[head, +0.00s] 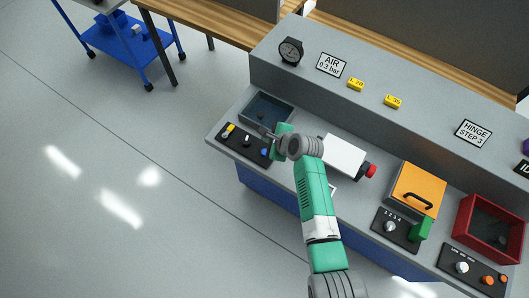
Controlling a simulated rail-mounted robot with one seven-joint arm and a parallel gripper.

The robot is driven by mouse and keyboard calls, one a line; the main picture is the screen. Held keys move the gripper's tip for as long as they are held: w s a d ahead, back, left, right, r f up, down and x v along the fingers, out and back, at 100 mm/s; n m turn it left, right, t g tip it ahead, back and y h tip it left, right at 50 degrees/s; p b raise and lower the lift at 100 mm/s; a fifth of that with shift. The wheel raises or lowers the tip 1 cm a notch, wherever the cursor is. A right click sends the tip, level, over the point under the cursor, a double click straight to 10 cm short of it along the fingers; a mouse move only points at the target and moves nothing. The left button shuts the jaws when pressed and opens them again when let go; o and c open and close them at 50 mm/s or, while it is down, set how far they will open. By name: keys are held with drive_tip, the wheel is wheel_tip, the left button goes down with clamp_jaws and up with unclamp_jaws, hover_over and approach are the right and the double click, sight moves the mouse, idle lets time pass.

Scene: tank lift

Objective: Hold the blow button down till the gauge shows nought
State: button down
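A round dark gauge (291,50) stands on the raised back ledge, left of a sign reading AIR 0.3 bar (331,65). Its needle is too small to read. A black control panel (236,146) lies at the left end of the bench with a yellow control (228,130), a pale one (247,140) and a blue one (263,152). I cannot tell which is the blow button. My gripper (265,131) is just above the panel's back right side, near the blue control. Contact with any control and the finger opening cannot be made out.
A dark open tank (267,97) sits behind the panel. Right of my arm are a white box (345,157) with a red end, an orange-lidded box (417,187), a green block (421,229) and a red bin (466,218). Yellow tags (355,85) lie on the ledge.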

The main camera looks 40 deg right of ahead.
wheel_tip(320, 180, down, 6)
drive_tip(key=b, duration=0.5)
drive_tip(key=shift+f, duration=0.2)
drive_tip(key=shift+f+b, duration=0.45)
drive_tip(key=shift+b, duration=0.05)
drive_tip(key=shift+f, duration=0.1)
idle(1.0)
drive_tip(key=shift+f, duration=0.3)
drive_tip(key=shift+f+b, duration=0.45)
idle(0.5)
drive_tip(key=shift+r, duration=0.1)
idle(1.2)
drive_tip(key=shift+r+p, duration=0.75)
drive_tip(key=shift+p, duration=0.2)
